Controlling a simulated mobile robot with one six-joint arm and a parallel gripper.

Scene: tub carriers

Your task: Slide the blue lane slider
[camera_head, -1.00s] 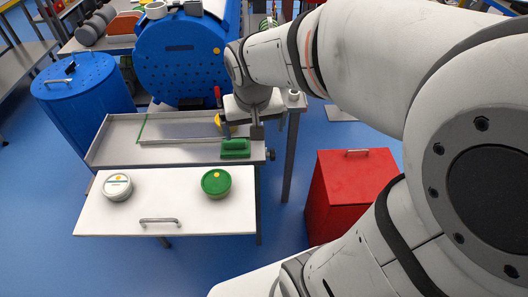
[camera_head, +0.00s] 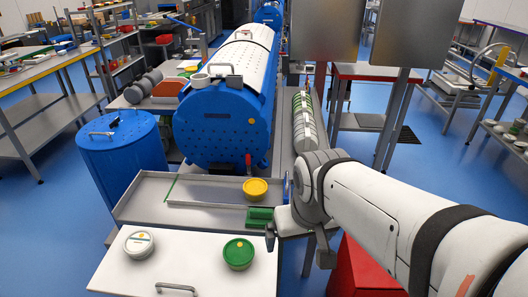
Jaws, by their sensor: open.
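A narrow upright blue piece (camera_head: 286,188) stands at the right end of the grey tray (camera_head: 140,200), partly hidden by my arm. It may be the blue lane slider, but I cannot tell for sure. A green block (camera_head: 259,214) sits at the tray's front right corner. A yellow-lidded tub (camera_head: 256,188) stands in the tray, left of the blue piece. My gripper (camera_head: 298,252) is open, with its fingers apart, just right of the tray's front right corner. I see nothing between its fingers.
A white-lidded tub (camera_head: 139,243) and a green-lidded tub (camera_head: 238,252) stand on the white shelf (camera_head: 190,258) in front. A large blue drum (camera_head: 215,130) with a red lever (camera_head: 248,160) is behind the tray. A red cabinet (camera_head: 365,270) is at right.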

